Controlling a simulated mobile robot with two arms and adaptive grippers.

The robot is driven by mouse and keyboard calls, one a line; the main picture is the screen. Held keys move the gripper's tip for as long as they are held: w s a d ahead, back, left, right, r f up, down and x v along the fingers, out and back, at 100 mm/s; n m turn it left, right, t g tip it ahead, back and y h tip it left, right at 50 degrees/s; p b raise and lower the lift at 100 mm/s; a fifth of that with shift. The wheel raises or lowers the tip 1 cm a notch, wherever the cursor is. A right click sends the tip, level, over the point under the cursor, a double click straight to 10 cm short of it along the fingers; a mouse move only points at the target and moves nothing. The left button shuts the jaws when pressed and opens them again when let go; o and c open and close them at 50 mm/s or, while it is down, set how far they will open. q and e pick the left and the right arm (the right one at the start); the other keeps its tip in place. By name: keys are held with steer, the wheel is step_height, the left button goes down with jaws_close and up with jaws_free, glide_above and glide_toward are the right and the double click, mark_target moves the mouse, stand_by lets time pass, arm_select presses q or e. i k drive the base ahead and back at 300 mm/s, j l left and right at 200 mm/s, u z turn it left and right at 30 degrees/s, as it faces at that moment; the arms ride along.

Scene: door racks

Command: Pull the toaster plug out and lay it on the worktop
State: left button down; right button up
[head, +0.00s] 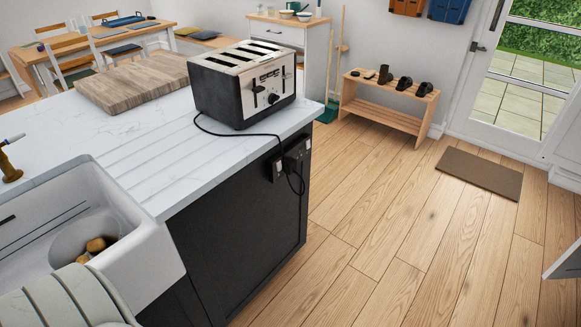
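The toaster (245,82), silver and black with several slots on top, stands on the white worktop (130,130) near its right edge. Its black cord (235,134) runs from the toaster's left side across the worktop and over the edge. The cord hangs in a loop below the dark plug (293,161) at the socket (277,170) on the island's black end panel. The plug appears seated there, but black on black makes its exact outline hard to tell. Neither of my grippers is in view.
A wooden board (135,84) lies behind the toaster to the left. A white sink (150,255) with brown items in it is at lower left. Bare worktop lies between sink and toaster. The wooden floor (400,220) right of the island is clear up to the shoe rack (385,115).

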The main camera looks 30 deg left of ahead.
mark_target(292, 163)
steer(key=i+u, duration=0.1)
steer(key=u, duration=0.35)
steer(key=l+u, duration=0.1)
steer(key=u, duration=0.35)
steer(key=i+l+u, duration=0.1)
steer(key=u, duration=0.3)
steer(key=i+l+u, duration=0.1)
steer(key=u, duration=0.35)
steer(key=i+l+u, duration=0.2)
steer(key=l+u, duration=0.2)
steer(key=l, duration=0.45)
steer(key=i+l+u, duration=0.1)
steer(key=l+u, duration=0.3)
steer(key=l, duration=0.5)
steer(key=k+l+u, duration=0.1)
steer(key=l+u, duration=0.25)
steer(key=l, duration=0.55)
steer(key=k+l, duration=0.1)
steer(key=l, duration=1.2)
